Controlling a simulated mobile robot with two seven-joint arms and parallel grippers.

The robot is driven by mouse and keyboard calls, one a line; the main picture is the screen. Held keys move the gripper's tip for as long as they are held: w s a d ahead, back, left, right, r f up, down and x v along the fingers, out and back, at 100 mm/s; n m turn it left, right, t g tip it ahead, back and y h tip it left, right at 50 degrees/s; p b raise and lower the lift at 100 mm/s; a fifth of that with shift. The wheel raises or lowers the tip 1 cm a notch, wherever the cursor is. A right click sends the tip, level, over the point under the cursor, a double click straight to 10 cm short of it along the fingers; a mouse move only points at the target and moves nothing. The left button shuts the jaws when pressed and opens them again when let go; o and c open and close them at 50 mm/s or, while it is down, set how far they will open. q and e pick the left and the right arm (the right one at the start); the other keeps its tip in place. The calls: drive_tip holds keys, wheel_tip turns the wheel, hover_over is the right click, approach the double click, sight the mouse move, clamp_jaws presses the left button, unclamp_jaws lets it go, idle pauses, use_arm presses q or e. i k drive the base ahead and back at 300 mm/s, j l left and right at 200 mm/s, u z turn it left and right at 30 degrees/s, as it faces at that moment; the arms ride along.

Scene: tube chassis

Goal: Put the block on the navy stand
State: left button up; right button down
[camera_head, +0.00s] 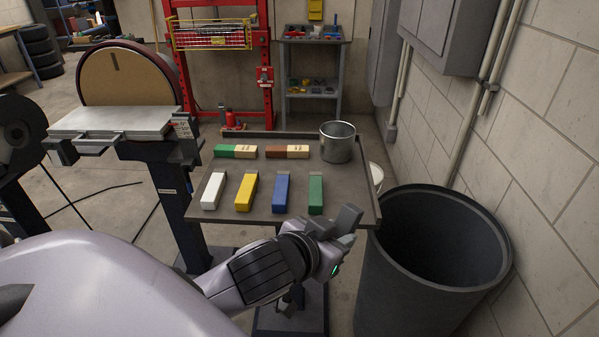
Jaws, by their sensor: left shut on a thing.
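My left gripper (335,222) is at the near right edge of the grey work table (230,216). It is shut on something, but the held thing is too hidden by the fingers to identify. Just beyond the gripper lies a green block (316,194). To its left are a blue block (282,192), a yellow block (246,191) and a white block (214,190), in a row. A dark navy pedestal (176,205) holds up the disc sander left of the table. I cannot tell whether it is the navy stand. My right gripper is out of view.
A green-and-cream block (235,151) and a brown-and-cream block (287,151) lie at the table's back. A metal cup (338,142) stands at the back right corner. A large dark bin (430,270) stands right of the table. The disc sander (125,85) is at the left.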

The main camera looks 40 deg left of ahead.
sight(347, 197)
drive_tip(key=z, duration=1)
drive_tip(key=k+j, duration=0.2)
drive_tip(key=j, duration=0.2)
drive_tip(key=k+j, duration=0.2)
drive_tip(key=j, duration=0.15)
drive_tip(key=k+j, duration=0.2)
drive_tip(key=j, duration=0.2)
drive_tip(key=k+j, duration=0.25)
drive_tip(key=j, duration=0.15)
drive_tip(key=i, duration=0.5)
drive_tip(key=l+z, duration=0.05)
